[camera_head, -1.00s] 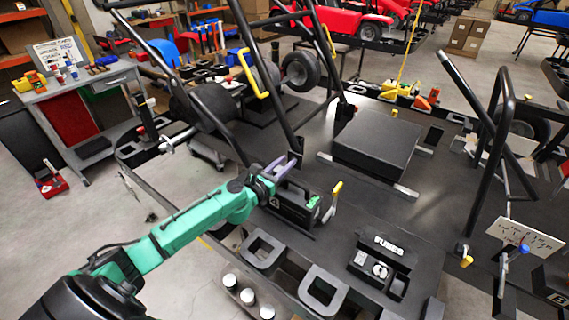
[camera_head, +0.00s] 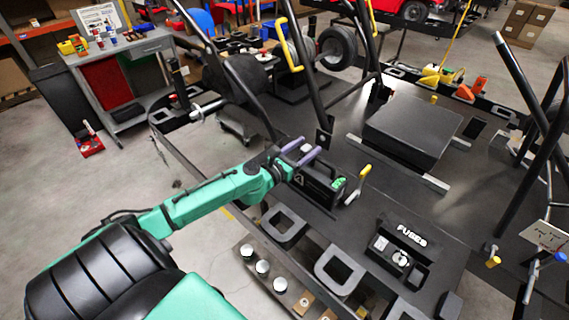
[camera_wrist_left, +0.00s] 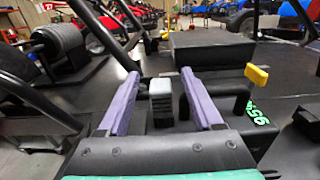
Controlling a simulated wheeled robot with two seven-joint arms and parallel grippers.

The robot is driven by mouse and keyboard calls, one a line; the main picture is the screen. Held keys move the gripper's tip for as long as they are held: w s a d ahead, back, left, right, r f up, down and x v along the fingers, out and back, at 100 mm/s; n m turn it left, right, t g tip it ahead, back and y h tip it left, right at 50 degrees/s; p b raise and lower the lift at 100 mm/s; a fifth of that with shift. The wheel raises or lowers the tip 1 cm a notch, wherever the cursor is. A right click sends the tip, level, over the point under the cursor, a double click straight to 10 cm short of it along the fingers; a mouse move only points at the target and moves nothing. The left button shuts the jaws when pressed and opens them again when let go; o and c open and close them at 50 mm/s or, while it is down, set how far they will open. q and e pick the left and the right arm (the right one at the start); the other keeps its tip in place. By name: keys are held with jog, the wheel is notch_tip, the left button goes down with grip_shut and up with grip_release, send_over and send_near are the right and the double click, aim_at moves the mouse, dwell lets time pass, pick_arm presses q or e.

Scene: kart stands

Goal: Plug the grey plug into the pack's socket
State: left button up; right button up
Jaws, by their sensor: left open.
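The pack (camera_head: 322,190) is a black box with a handle and a lit green display, standing on the dark kart deck. It also shows at the right in the left wrist view (camera_wrist_left: 262,138). My left gripper (camera_head: 304,150) has two purple fingers, open and apart, over the pack's far left end. In the left wrist view, a grey block with a black ribbed lower part (camera_wrist_left: 160,92), which looks like the grey plug, appears between the open fingers (camera_wrist_left: 158,100); I cannot tell whether either finger touches it. I cannot make out the socket. My right gripper is not in view.
A yellow-tipped lever (camera_head: 364,170) stands close right of the pack. A black frame tube (camera_head: 322,120) rises just behind my left gripper. A large black box (camera_head: 412,128) and a fuse box (camera_head: 402,250) sit on the deck. Bare deck lies between them.

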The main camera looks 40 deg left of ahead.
pick_arm(q)
jog(key=s+a+b, duration=0.1)
jog(key=s+b, duration=0.1)
jog(key=s, duration=0.9)
jog(key=shift+a, duration=0.25)
